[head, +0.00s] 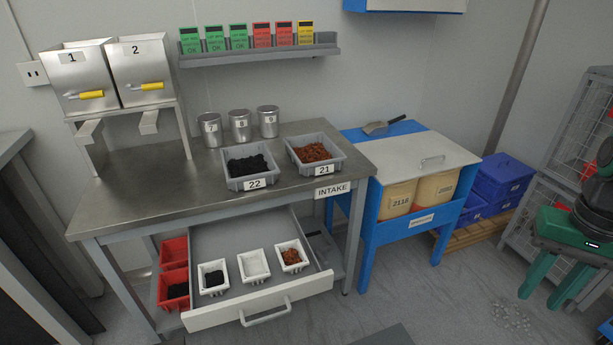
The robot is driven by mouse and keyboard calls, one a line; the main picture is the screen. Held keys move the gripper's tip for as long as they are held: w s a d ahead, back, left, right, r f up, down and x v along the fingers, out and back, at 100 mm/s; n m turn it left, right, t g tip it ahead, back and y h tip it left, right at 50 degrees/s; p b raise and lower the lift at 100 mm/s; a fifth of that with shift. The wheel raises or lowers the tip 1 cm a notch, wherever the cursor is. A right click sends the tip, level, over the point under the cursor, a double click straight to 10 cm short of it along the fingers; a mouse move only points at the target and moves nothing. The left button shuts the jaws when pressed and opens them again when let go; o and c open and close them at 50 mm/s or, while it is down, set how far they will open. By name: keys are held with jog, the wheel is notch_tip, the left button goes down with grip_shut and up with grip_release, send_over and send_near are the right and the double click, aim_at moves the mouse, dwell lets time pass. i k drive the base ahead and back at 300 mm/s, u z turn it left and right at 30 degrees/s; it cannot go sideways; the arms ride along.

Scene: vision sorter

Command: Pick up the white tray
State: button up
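Three small white trays stand in a row in the open drawer (208,250) under the steel bench. The left white tray (213,287) holds black material. The middle white tray (254,275) looks empty. The right white tray (291,264) holds reddish-brown material. All three sit upright and apart from each other.
On the bench (130,195) stand grey bins 22 (234,181) and 21 (301,168) and several metal canisters. Red bins (174,275) sit left of the drawer. A blue cabinet (368,235) stands right. Small pale pieces lie on the floor (440,300).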

aim_at(291, 255)
jog(key=u, duration=2.1)
jog(key=k, duration=0.7)
jog(key=z, duration=0.4)
jog(key=i, duration=1)
jog(key=z, duration=0.05)
